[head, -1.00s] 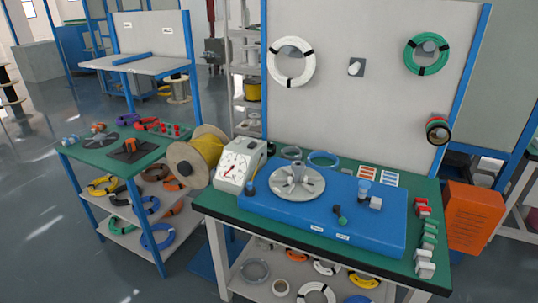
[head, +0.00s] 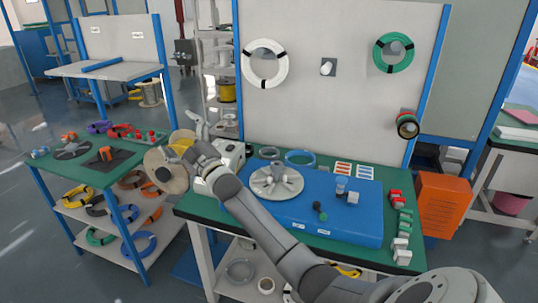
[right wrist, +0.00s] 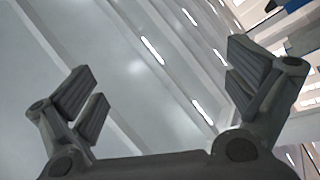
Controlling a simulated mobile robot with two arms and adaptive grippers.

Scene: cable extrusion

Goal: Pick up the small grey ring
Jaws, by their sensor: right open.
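A small grey ring (head: 269,152) lies flat at the back of the green-topped workbench, just left of a blue ring (head: 299,157). My right arm reaches in from the lower right across the bench. My right gripper (head: 208,122) is raised in front of the shelf rack, left of the grey ring and apart from it. In the right wrist view its two fingers (right wrist: 163,92) are spread wide with nothing between them, and only the ceiling shows behind. My left gripper is not in view.
A blue platform (head: 340,222) with a grey round fixture (head: 277,183) fills the bench middle. My arm partly hides a white dial box (head: 232,152). A yellow cable spool (head: 167,168) stands at left. A larger grey coil (head: 240,271) lies on the lower shelf.

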